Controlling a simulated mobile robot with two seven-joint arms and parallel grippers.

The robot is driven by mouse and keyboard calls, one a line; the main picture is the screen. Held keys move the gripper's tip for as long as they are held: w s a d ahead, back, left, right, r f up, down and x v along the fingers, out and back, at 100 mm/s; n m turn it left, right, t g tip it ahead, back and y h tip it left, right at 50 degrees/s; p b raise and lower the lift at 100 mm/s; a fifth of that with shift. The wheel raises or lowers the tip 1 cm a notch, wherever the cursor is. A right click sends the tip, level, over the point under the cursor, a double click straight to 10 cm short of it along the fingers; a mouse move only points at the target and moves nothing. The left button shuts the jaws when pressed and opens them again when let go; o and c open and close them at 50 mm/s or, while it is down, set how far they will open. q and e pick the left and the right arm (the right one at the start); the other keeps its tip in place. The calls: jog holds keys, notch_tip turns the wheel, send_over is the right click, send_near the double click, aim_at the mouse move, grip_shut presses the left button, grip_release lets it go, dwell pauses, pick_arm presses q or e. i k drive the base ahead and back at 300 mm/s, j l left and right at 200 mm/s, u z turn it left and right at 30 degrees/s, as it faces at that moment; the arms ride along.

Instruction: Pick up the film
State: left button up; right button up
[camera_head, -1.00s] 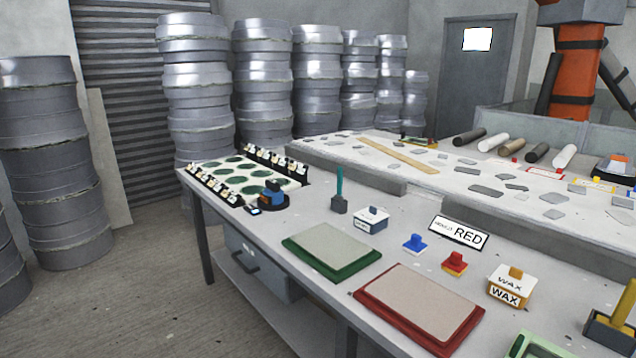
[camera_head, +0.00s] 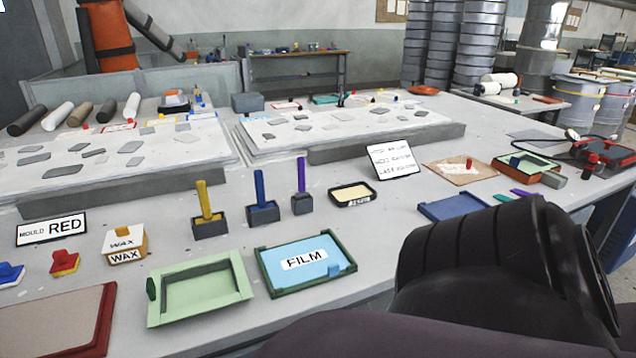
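The film (camera_head: 318,268) is a light blue sheet with a white label reading FILM. It lies in a dark green shallow tray (camera_head: 262,270) on the near part of the table. Neither of my grippers shows in the view.
A pale green open mould (camera_head: 200,268) stands just left of the film tray. Behind are yellow, blue and purple-handled tools in grey holders (camera_head: 209,225) and a small black-rimmed tray (camera_head: 352,195). A WAX box (camera_head: 125,244) and red-framed board (camera_head: 100,340) are at left.

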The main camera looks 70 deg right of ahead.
aim_at(297, 264)
jog(key=z, duration=2)
